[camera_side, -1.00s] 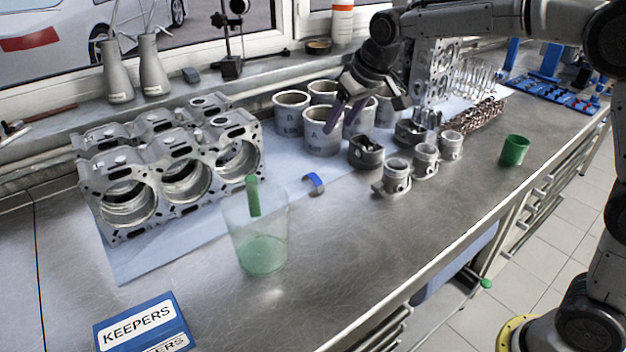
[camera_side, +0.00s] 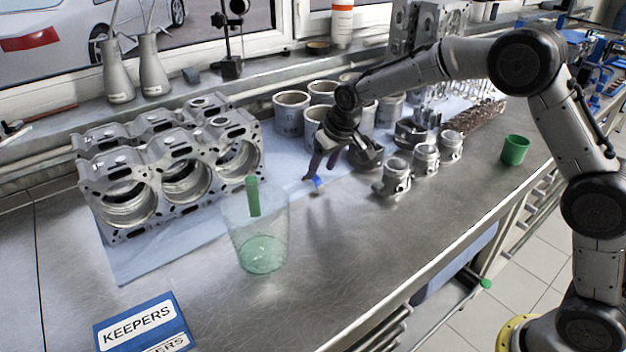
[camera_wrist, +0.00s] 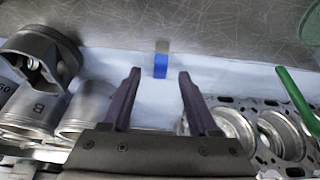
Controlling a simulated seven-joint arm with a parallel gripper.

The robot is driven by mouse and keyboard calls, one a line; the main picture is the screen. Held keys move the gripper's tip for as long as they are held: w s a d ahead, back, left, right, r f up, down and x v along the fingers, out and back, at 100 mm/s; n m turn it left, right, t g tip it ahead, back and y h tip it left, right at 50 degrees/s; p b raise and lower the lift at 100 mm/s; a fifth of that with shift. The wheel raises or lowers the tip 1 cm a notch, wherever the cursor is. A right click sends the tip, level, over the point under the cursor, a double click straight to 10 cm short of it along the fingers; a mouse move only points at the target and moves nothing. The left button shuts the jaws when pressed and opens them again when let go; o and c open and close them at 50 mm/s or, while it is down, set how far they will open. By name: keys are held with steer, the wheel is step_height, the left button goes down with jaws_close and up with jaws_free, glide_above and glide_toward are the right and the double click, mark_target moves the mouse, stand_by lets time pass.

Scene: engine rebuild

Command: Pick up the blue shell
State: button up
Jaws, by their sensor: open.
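The blue shell is a small curved strip, part blue and part bare metal. In the side view the blue shell (camera_side: 318,184) lies on the bench at the edge of the pale blue sheet, partly hidden by a finger. In the wrist view the blue shell (camera_wrist: 161,62) is just beyond the fingertips and centred between them. My gripper (camera_side: 318,178) is low over the shell with its fingers pointing down. In the wrist view my gripper (camera_wrist: 159,72) is open, with nothing between its purple fingers.
A clear cup (camera_side: 262,230) with a green strip stands left of the shell. An engine block (camera_side: 165,175) is behind it. Pistons (camera_side: 392,178) and labelled cylinder liners (camera_side: 291,115) stand right and behind. A green cup (camera_side: 514,150) is far right.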

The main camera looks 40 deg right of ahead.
mark_target(317, 179)
steer(key=shift+x, duration=1.95)
jaws_close()
